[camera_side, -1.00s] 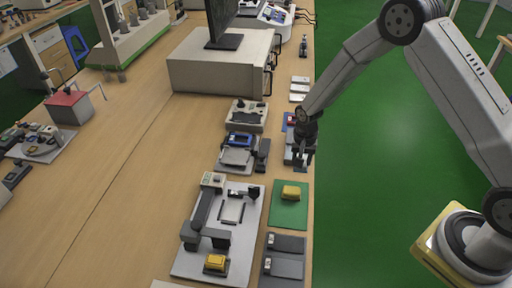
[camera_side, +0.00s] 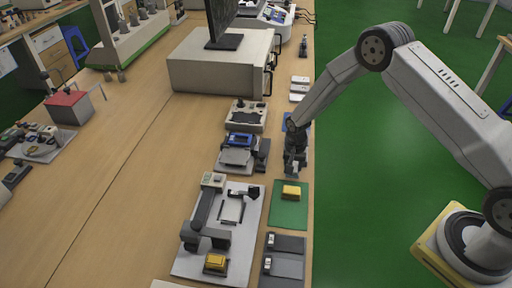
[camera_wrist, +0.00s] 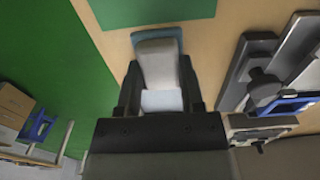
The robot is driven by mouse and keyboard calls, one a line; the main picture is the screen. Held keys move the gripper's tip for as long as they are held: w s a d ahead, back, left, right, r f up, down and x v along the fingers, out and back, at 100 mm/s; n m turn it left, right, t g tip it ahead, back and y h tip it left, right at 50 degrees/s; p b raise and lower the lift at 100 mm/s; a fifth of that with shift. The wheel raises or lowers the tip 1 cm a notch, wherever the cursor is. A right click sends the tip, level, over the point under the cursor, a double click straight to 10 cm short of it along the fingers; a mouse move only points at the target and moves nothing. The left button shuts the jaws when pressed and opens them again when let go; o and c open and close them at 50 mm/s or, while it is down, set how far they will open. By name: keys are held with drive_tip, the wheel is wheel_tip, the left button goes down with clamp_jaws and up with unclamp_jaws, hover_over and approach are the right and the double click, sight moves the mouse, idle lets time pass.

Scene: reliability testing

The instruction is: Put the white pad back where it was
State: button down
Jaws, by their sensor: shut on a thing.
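In the wrist view, the white pad (camera_wrist: 158,62) is between the two dark fingers of my gripper (camera_wrist: 159,80), which is shut on it. A blue-grey flat piece (camera_wrist: 172,37) shows around the pad's far edge; I cannot tell whether the pad touches it. In the side view, my gripper (camera_side: 294,170) is low over the right edge of the bench, just behind the green mat (camera_side: 288,216). The pad is too small and too covered by the fingers to make out clearly there.
A yellow block (camera_side: 291,191) sits on the green mat. The tester with a grey base plate (camera_side: 185,262) stands left of it, and a blue-topped device (camera_side: 240,141) is left of my gripper. Several white pieces (camera_side: 299,88) lie farther back. Two dark plates (camera_side: 288,244) lie in front.

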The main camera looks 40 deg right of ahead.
drive_tip(key=shift+f, duration=0.7)
drive_tip(key=shift+f, duration=0.45)
drive_tip(key=shift+c, duration=1.1)
unclamp_jaws()
drive_tip(key=shift+r, duration=0.2)
wheel_tip(320, 180, up, 12)
drive_tip(key=shift+a+r, duration=0.15)
drive_tip(key=shift+r, duration=0.1)
drive_tip(key=shift+s, duration=0.1)
drive_tip(key=shift+r, duration=0.1)
